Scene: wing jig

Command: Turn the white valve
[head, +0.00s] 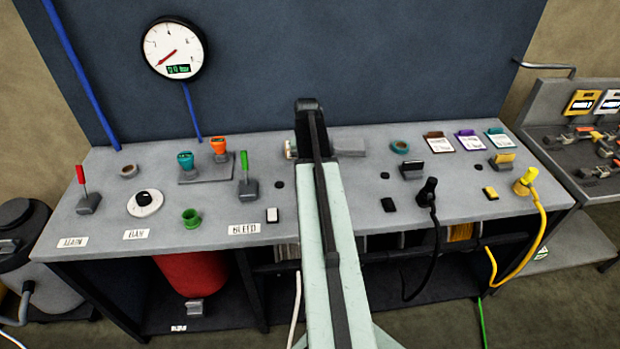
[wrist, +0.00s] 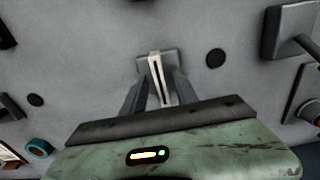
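In the wrist view a slim white handle (wrist: 158,78) with a dark slot stands on a small grey block (wrist: 144,61); I take it as the white valve. My gripper (wrist: 158,92) has its two dark fingers apart, one on each side of the handle.
The grey bench top (head: 345,200) carries a red lever (head: 82,180), a green lever (head: 244,166), a black-knobbed dial (head: 144,202), a black plug (head: 428,190) and a yellow plug (head: 525,181) with cables. A gauge (head: 174,48) hangs on the back panel. A round black disc (wrist: 215,58) lies near the handle.

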